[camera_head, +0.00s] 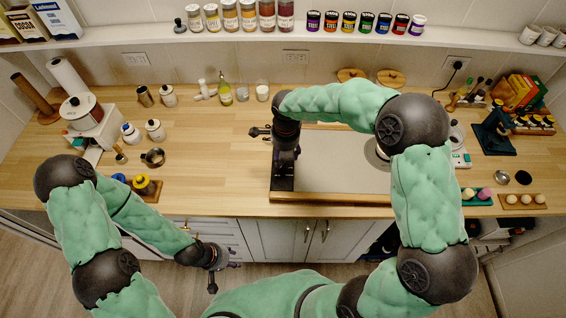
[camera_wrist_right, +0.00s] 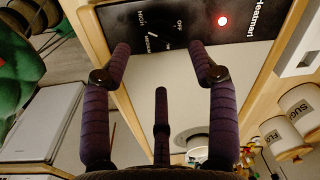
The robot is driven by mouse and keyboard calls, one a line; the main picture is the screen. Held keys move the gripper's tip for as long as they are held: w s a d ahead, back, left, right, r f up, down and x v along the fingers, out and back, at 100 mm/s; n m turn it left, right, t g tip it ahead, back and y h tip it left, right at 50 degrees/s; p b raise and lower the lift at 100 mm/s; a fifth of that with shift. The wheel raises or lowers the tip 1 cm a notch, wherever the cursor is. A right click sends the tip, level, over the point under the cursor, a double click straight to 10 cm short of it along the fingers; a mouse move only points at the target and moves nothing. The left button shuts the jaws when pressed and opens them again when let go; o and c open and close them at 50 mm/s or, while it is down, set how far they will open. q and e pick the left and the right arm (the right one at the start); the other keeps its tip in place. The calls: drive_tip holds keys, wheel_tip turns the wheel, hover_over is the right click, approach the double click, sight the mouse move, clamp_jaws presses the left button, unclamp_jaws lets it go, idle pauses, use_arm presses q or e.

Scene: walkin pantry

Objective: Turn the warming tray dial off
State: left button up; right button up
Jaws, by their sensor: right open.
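The warming tray (camera_head: 335,172) lies on the counter, with a pale shiny plate, a wooden frame and a black control panel at its left end. In the right wrist view, the black panel (camera_wrist_right: 250,25) carries HIGH and OFF lettering and a lit red light. The dial (camera_wrist_right: 160,30) is dark on black, so its pointer setting is hard to read. My right gripper (camera_wrist_right: 162,52) is open and empty, its fingertips spread in front of the panel around the dial area; I cannot tell contact. My left gripper (camera_head: 222,268) hangs low before the cabinets, away from the tray.
A glass-lidded pan (camera_head: 378,155) stands at the tray's right, partly behind my right arm. Jars and bottles (camera_head: 226,93) line the back wall. A white appliance (camera_head: 90,118) is at left. The counter between it and the tray is mostly clear.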

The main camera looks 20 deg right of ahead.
sight(283, 165)
drive_tip(key=f, duration=0.7)
drive_tip(key=shift+w+f, duration=0.25)
drive_tip(key=shift+w, duration=0.1)
drive_tip(key=shift+a, duration=0.1)
drive_tip(key=c, duration=1.1)
